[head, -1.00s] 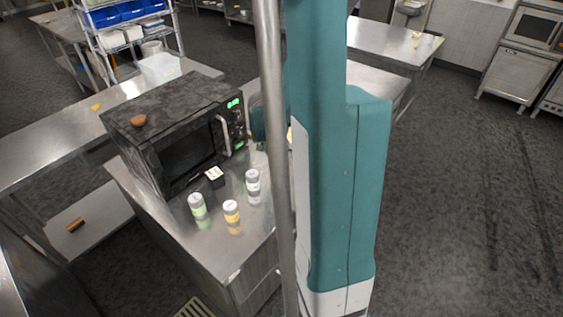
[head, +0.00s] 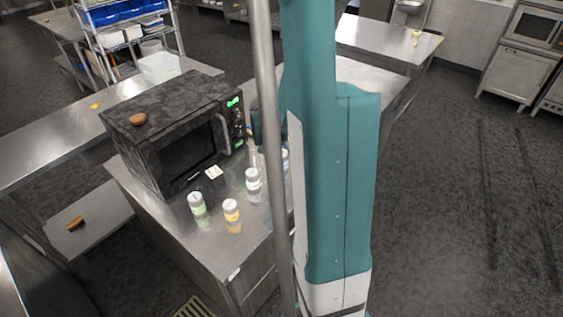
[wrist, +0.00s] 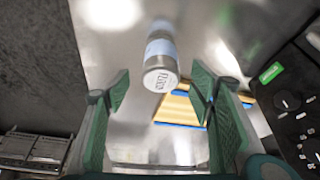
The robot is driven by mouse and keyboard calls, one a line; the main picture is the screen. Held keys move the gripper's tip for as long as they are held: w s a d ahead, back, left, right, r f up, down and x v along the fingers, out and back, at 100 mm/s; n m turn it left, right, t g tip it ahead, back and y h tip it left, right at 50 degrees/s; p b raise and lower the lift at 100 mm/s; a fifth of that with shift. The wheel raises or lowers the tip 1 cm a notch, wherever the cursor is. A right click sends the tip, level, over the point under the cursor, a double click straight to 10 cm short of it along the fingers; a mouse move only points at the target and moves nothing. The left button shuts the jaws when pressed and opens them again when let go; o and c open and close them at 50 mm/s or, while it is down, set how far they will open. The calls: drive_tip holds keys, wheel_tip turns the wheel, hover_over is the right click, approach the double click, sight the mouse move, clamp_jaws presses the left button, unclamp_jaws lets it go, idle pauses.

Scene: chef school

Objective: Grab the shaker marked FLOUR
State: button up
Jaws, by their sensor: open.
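In the wrist view a white shaker with a pale blue label (wrist: 160,50) has its grey lid towards me. The lid's lettering is too blurred to read surely. My gripper (wrist: 160,95) is open, with a green finger on each side and the shaker's lid end in the gap ahead, touching neither finger. Shakers with a green label (head: 197,204), a yellow label (head: 231,210) and a greyish label (head: 252,180) stand on the steel counter. Another shaker (head: 285,160) is partly hidden by my arm. No FLOUR marking is legible there.
A dark microwave (head: 170,125) stands behind the shakers; its control panel (wrist: 290,100) is close on the right in the wrist view. The counter's front (head: 205,240) is clear.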

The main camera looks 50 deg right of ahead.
sight(280, 154)
drive_tip(key=shift+x, duration=2.65)
drive_tip(key=shift+r, duration=0.1)
drive_tip(key=shift+c, duration=0.4)
drive_tip(key=c, duration=1)
